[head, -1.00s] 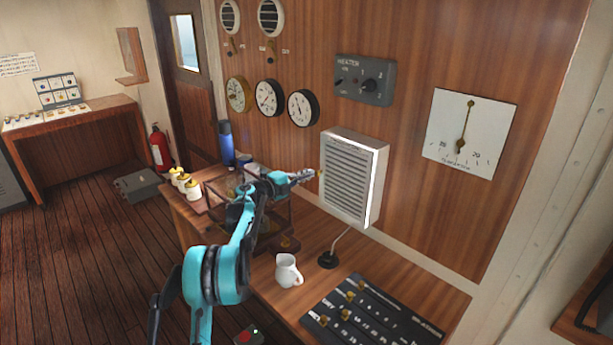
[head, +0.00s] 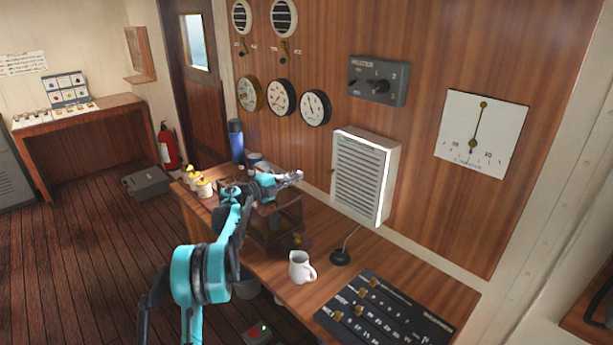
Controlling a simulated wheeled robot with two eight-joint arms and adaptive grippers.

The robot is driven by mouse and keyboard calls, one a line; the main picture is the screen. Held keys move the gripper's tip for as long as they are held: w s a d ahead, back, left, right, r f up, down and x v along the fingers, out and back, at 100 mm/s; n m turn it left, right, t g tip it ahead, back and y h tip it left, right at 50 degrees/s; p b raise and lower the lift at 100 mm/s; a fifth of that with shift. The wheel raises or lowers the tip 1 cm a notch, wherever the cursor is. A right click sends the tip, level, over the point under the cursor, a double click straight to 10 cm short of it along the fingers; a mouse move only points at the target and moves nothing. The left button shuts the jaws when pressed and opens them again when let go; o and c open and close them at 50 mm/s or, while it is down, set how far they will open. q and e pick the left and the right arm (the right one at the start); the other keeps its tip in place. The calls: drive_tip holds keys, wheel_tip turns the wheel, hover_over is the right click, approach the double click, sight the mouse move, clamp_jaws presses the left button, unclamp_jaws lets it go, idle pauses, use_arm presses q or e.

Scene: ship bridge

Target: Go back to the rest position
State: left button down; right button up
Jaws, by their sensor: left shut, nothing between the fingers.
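My left gripper (head: 290,178) is shut and empty at the end of my teal and black arm. It is held above the wooden desk (head: 262,278), to the left of the grey louvered box (head: 361,176) on the wall and apart from it. My right gripper is not in view.
A white mug (head: 300,267), a black microphone (head: 341,257) and a dark switch panel (head: 386,312) are on the desk. Yellow-topped jars (head: 203,188) and a blue flask (head: 236,141) stand at its far end. The floor at left is mostly clear.

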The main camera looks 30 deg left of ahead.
use_arm(q)
drive_tip(key=a, duration=0.1)
drive_tip(key=s+a, duration=0.1)
drive_tip(key=shift+s+a+r, duration=0.15)
drive_tip(key=shift+s+a, duration=0.15)
drive_tip(key=shift+a, duration=0.1)
drive_tip(key=shift+s+a, duration=0.2)
drive_tip(key=shift+a, duration=0.2)
